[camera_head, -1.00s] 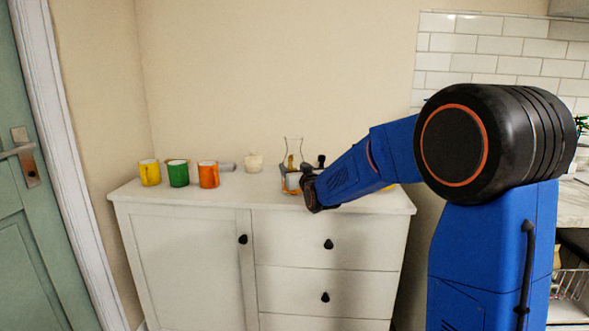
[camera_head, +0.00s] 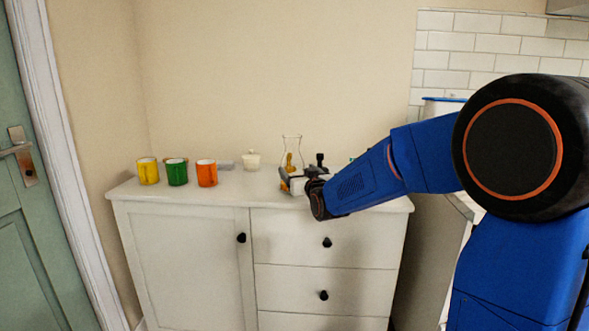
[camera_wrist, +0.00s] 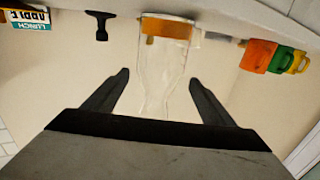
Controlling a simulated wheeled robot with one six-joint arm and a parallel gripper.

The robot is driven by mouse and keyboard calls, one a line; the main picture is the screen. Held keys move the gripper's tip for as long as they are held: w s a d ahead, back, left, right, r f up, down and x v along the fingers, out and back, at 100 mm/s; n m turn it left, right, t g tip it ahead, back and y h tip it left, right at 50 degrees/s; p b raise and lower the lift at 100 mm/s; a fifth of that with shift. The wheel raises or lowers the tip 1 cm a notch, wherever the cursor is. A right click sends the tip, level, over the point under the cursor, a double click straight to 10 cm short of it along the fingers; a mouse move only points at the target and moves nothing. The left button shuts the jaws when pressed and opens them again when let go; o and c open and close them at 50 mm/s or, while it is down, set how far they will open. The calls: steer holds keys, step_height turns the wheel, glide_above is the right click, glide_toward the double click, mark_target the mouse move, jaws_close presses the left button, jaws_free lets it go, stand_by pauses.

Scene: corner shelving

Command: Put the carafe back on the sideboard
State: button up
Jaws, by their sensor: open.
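The clear glass carafe (camera_head: 292,148) with an amber band stands upright on the white sideboard (camera_head: 180,213), near its right half. In the wrist view the carafe (camera_wrist: 163,65) appears between and just beyond the two dark fingers. My gripper (camera_wrist: 158,85) is open, with a finger on either side of the carafe and a gap to each. In the head view my gripper (camera_head: 303,180) is at the front right of the carafe and hides part of its lower body.
Yellow (camera_head: 148,171), green (camera_head: 177,172) and orange (camera_head: 206,173) mugs stand on the sideboard's left. A small cream pot (camera_head: 251,160) stands left of the carafe. In the wrist view, a dark T-shaped object (camera_wrist: 101,25) and a lunch-labelled box (camera_wrist: 30,18) are near the carafe.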

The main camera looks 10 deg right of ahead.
steer(key=s+d+f+g, duration=0.2)
steer(key=s+f+g, duration=0.2)
steer(key=s, duration=1.2)
steer(key=s+d+f+g+h, duration=0.1)
steer(key=s+f+g, duration=0.3)
steer(key=s, duration=1.3)
steer(key=s+d+f+m+g, duration=0.1)
steer(key=s+d+f+g, duration=0.2)
steer(key=s, duration=1.4)
step_height(320, 180, down, 4)
steer(key=shift+s+d+f+g+h, duration=0.2)
steer(key=shift+s+g+h, duration=0.1)
steer(key=shift+g, duration=0.7)
steer(key=shift+w, duration=0.1)
